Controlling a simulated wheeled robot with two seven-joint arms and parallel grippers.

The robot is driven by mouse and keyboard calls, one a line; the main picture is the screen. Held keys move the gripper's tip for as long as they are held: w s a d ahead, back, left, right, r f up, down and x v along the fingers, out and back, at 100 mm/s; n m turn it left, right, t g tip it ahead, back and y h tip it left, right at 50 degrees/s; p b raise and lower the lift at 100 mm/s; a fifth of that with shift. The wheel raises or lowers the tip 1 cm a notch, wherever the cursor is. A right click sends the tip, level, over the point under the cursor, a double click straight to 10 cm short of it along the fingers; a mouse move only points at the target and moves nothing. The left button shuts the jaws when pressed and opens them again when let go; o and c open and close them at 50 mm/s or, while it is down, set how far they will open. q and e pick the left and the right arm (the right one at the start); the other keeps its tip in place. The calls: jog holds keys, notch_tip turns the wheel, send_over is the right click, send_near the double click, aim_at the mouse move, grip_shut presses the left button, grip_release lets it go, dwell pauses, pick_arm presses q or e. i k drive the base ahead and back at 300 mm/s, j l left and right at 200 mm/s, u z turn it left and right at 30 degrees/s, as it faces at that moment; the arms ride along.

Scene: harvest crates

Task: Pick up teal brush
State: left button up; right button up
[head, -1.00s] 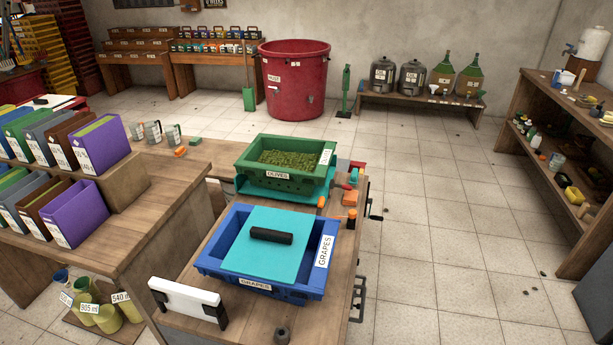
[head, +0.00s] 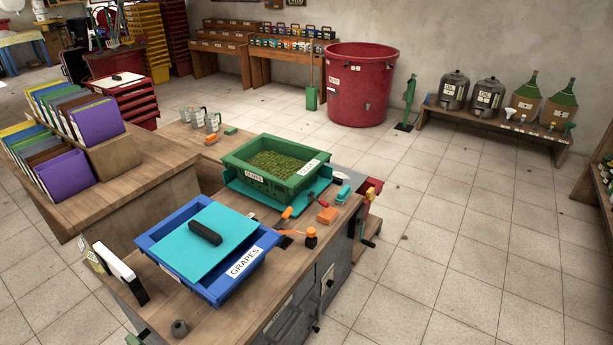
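A small teal block-shaped item that looks like a brush (head: 343,193) lies on the right side of the wooden workbench, beside the green crate and behind an orange block (head: 327,215). Neither of my grippers is in view.
A green crate (head: 233,176) of green fruit stands mid-bench on a teal sheet. A blue grapes crate (head: 226,287) with a teal lid (head: 190,238) stands in front. Tiled floor (head: 440,240) is clear at the right.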

aim_at(344, 193)
jog(key=i+l+u, duration=0.2)
jog(key=i+l, duration=0.15)
jog(key=l, duration=0.3)
jog(key=i+l+u, duration=0.1)
jog(key=l, duration=0.25)
jog(key=i+l, duration=0.25)
jog(key=i+l+u, duration=0.15)
jog(key=l, duration=0.3)
jog(key=i+l+u, duration=0.1)
jog(key=l, duration=0.25)
